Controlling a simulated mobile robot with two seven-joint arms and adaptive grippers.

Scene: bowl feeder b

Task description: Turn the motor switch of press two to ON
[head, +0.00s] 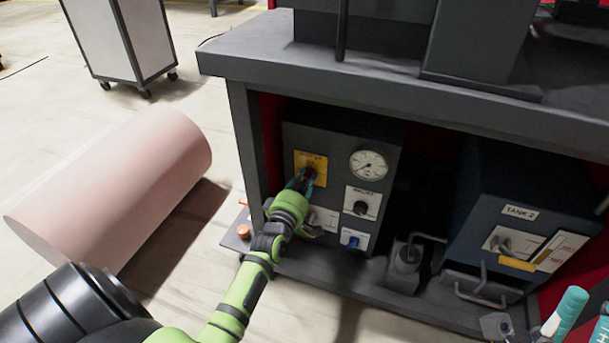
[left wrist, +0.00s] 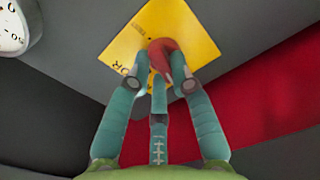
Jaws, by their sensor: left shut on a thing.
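The motor switch is a red knob (left wrist: 162,50) on a yellow plate (head: 311,158) at the upper left of the dark control panel (head: 335,140). The plate also shows in the left wrist view (left wrist: 198,27), turned, with the letters "OR" readable. My left gripper (head: 308,178) is shut on the red knob, its teal fingers around it (left wrist: 163,75). The fingers hide much of the knob, and I cannot read which position it points to. My right gripper (head: 585,318) is partly in view at the lower right corner, away from the panel.
The panel also has a gauge (head: 369,164), a black relief knob (head: 361,208) and a blue knob (head: 353,242). The bench top (head: 300,80) overhangs it. A blue-grey tank 2 unit (head: 480,180) stands at right. A pink roll (head: 115,185) lies on the floor at left.

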